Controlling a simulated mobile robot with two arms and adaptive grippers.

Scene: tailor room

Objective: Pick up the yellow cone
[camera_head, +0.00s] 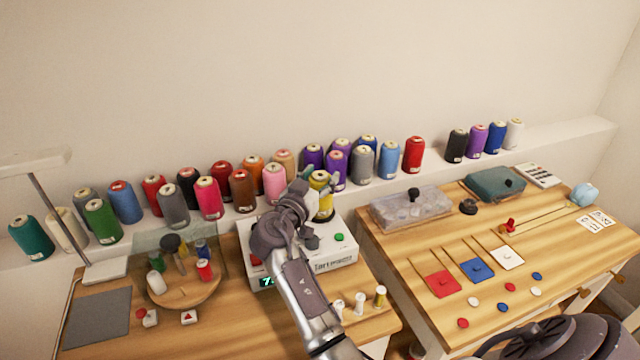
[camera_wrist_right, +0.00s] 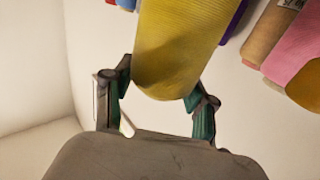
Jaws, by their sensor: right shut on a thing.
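The yellow cone (camera_head: 322,207) is a thread spool above the back part of the white scale-like box (camera_head: 335,256) on the left table. My right gripper (camera_head: 318,188) is shut on it, with a finger on each side. In the right wrist view the yellow cone (camera_wrist_right: 180,45) fills the upper middle, between the two green-padded fingers of the gripper (camera_wrist_right: 158,96). I cannot tell whether its base is clear of the box. My arm hides part of the box. My left gripper is not in view.
Several coloured cones stand along the white wall shelf (camera_head: 560,137), close behind the gripper; a pink one (camera_head: 274,185) is just left. A round wooden tray (camera_head: 190,296) and small spools (camera_head: 380,297) are on the left table. The right table (camera_head: 400,248) holds boxes and coloured squares.

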